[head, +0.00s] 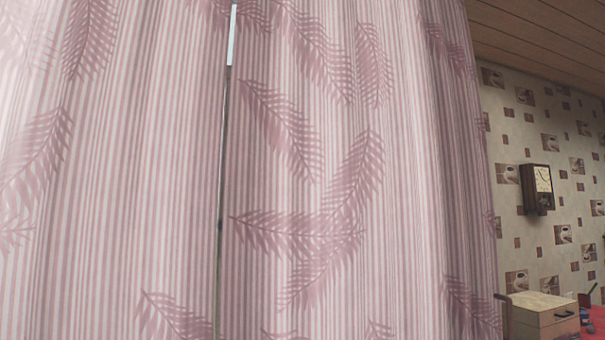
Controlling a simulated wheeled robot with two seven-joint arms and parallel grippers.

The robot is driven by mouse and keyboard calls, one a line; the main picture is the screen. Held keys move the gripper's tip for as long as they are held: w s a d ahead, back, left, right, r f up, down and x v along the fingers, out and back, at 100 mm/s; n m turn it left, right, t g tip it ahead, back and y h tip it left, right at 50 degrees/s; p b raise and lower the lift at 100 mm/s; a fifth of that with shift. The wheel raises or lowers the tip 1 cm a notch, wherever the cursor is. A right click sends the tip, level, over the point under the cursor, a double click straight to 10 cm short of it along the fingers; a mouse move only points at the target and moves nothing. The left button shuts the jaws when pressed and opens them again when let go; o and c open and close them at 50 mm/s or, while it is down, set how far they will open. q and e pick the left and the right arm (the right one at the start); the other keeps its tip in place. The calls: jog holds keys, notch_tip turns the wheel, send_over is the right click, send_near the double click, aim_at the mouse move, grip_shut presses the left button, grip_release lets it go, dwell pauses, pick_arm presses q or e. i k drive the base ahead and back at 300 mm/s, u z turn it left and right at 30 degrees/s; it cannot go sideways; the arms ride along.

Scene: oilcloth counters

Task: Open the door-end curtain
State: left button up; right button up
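A pink and white striped curtain with darker pink fern leaves fills the left and middle of the head view. It hangs as two panels, a left panel (120,170) and a right panel (350,120). They almost meet, with a narrow slit (230,50) between them that is brightest near the top. Lower down the slit is thin and dark. The right panel's outer edge hangs in front of the patterned wall. Neither of my grippers is in view.
Right of the curtain, a wall clock (537,188) hangs on the patterned wall (515,130). Below it, a wooden box (542,315) stands beside a red surface (598,318) with small items. Wooden ceiling boards (545,40) show at top right.

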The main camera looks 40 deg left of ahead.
aim_at(358, 202)
jog(key=u, duration=0.85)
jog(key=k, duration=0.35)
jog(key=z, duration=1.3)
jog(key=i, duration=1.5)
jog(key=u, duration=1)
